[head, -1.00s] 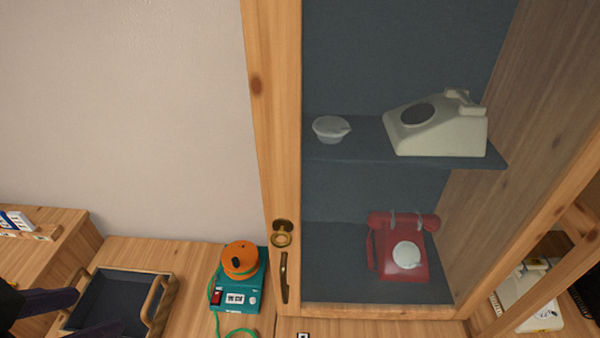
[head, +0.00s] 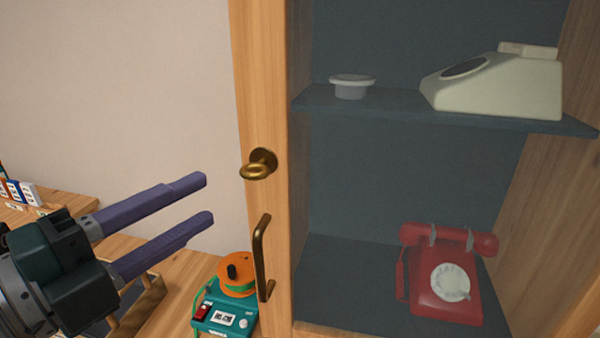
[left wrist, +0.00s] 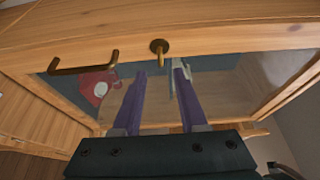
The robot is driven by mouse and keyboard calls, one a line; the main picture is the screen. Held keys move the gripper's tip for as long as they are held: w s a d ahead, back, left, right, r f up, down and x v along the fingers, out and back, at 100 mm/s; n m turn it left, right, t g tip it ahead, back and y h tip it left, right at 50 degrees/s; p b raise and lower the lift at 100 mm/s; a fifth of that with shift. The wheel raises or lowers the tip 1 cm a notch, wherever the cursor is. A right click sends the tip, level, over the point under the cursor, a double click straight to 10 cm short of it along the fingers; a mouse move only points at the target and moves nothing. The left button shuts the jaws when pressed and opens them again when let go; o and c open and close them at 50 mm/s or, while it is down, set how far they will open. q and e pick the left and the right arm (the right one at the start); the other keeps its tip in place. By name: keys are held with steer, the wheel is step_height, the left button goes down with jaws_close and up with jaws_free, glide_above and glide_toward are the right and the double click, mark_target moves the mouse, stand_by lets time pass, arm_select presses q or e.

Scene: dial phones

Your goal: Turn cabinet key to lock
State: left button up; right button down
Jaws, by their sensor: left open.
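The brass cabinet key (head: 258,166) sticks out of the lock on the wooden door frame (head: 262,60), with its ring-shaped bow facing me. It also shows in the left wrist view (left wrist: 159,47), ahead of and between the fingers. My left gripper (head: 207,202) is open and empty, to the left of the key and slightly below it, with a gap between. Its two purple fingers point toward the door frame; they also show in the left wrist view (left wrist: 160,75). The cabinet door looks closed. My right gripper is in neither view.
A brass handle (head: 262,258) juts out below the key. Behind the glass are a red phone (head: 440,290), a cream phone (head: 500,85) and a small white bowl (head: 352,86). A teal device with an orange reel (head: 236,285) stands below. A tray (head: 150,300) is partly behind my arm.

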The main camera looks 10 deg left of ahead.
mark_target(244, 177)
arm_select(q)
steer(key=p+x, duration=0.1)
steer(key=x, duration=0.7)
steer(key=shift+c, duration=0.4)
jaws_close()
